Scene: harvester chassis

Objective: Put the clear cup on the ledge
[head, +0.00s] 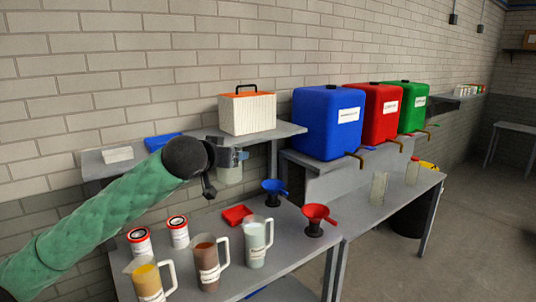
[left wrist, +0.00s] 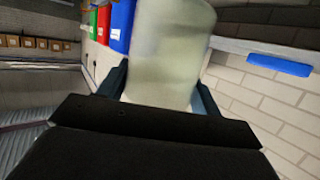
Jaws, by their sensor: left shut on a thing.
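The clear cup (head: 230,174) is a see-through, slightly cloudy vessel held in the air by my left gripper (head: 236,156). In the left wrist view the cup (left wrist: 170,50) fills the space between the two fingers, with its far end cut off by the top of the picture. The ledge is a grey raised shelf (head: 282,131) along the brick wall, behind the bench. In the head view the cup appears in front of and slightly below the ledge's front edge. Whether it touches the ledge cannot be told. My right gripper is not in view.
A white box with orange top (head: 248,114), a blue item (head: 160,141) and a white block (head: 117,155) occupy the ledge. Jugs (head: 255,243), tins (head: 178,233), funnels (head: 316,215) and a red tray (head: 237,215) stand on the bench below. Large containers (head: 328,124) stand right.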

